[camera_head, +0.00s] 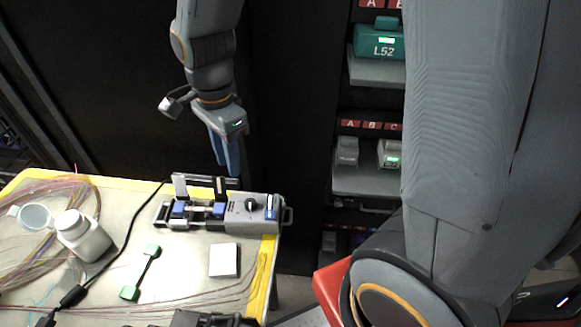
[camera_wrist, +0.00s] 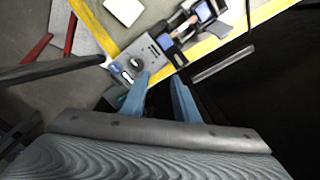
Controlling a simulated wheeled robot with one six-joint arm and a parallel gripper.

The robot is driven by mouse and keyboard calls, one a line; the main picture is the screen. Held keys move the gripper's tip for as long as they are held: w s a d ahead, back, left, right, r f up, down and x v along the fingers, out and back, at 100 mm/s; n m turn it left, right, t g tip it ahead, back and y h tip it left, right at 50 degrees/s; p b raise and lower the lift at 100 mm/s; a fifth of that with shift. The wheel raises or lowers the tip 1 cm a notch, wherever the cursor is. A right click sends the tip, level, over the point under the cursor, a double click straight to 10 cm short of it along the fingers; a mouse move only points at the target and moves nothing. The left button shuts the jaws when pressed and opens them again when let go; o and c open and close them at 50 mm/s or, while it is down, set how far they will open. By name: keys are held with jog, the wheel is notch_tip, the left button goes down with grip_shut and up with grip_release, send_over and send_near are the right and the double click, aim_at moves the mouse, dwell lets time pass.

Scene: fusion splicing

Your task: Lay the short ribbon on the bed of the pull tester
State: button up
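The pull tester (camera_head: 244,215), a grey device with blue clamps, a black knob and raised black lids, stands at the table's back right corner. It also shows in the wrist view (camera_wrist: 152,55). A thin dark strip with green ends (camera_head: 146,273) lies on the table in front of it; I cannot tell whether it is the short ribbon. Something small and brownish lies between the tester's clamps, too small to name. My gripper (camera_head: 228,172) hangs above and behind the tester, pointing down. In the wrist view its blue fingers (camera_wrist: 160,92) stand apart with nothing between them.
A white block (camera_head: 224,260) lies in front of the tester. A rack with labelled shelves (camera_head: 368,182) stands to the right.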

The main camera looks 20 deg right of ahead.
jog(key=s+d+f+n, duration=0.2)
jog(key=s+d+n, duration=0.4)
jog(key=d+n, duration=0.6)
jog(key=shift+s+n, duration=0.35)
jog(key=shift+n, duration=0.75)
jog(key=shift+d, duration=0.1)
jog(key=shift+c, duration=0.2)
